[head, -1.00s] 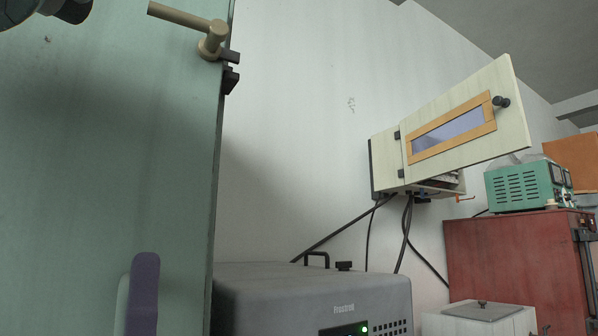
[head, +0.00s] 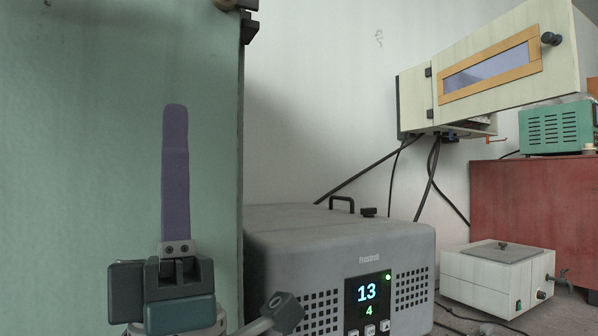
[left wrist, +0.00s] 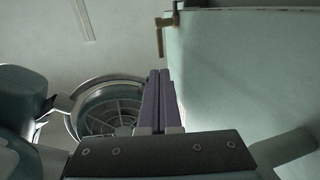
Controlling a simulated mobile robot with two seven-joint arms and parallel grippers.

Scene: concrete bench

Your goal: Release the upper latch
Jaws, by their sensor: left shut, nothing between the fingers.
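The upper latch (head: 228,4) is tan and sits at the right edge of a large green door (head: 90,110); the head view's top edge cuts most of it off. A dark catch (head: 248,28) is beside it. In the left wrist view the tan latch handle (left wrist: 160,38) shows at the door's edge. My left gripper (head: 175,108) points up in front of the door, below the latch. Its purple fingers are together and hold nothing. In the left wrist view the fingertips (left wrist: 158,72) are apart from the latch. My right gripper is not in view.
A grey box with a lit display (head: 340,250) stands right of the door. A pale wall cabinet (head: 482,70) has its door swung out. A white lidded box (head: 500,275), a red cabinet (head: 530,200) and a green instrument (head: 555,128) are further right.

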